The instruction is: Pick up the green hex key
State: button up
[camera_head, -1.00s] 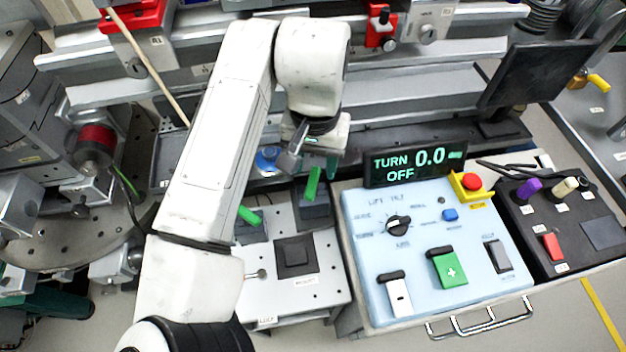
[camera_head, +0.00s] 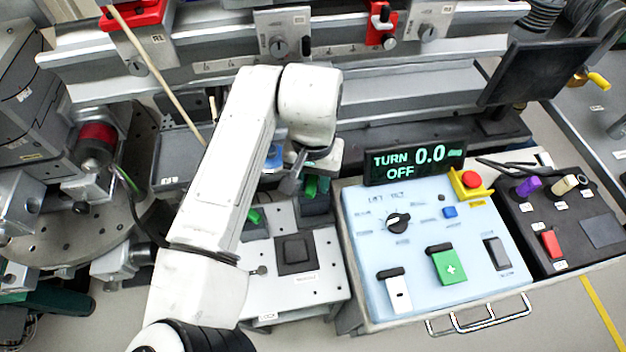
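Two green pieces show near my gripper, and I cannot tell for sure which is the green hex key. One green piece (camera_head: 311,187) stands up at a dark block, just right of my gripper's fingers. The other green piece (camera_head: 254,216) lies further left and is partly hidden by my arm. My gripper (camera_head: 291,185) points down over the back of the white perforated plate, beside the right green piece. Its fingers are small and seen from above, so their opening is unclear. I see nothing clearly held.
The white plate (camera_head: 328,267) carries a black square pad (camera_head: 294,252). A light-blue control panel (camera_head: 376,268) with a display (camera_head: 415,163) stands close on the right. A metal rail (camera_head: 350,52) runs behind. A thin wooden stick (camera_head: 165,88) leans left of my arm.

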grip_shut()
jog(key=shift+r, duration=0.15)
dwell(0.4)
notch_tip(320, 180, up, 10)
jog(key=shift+f, duration=0.1)
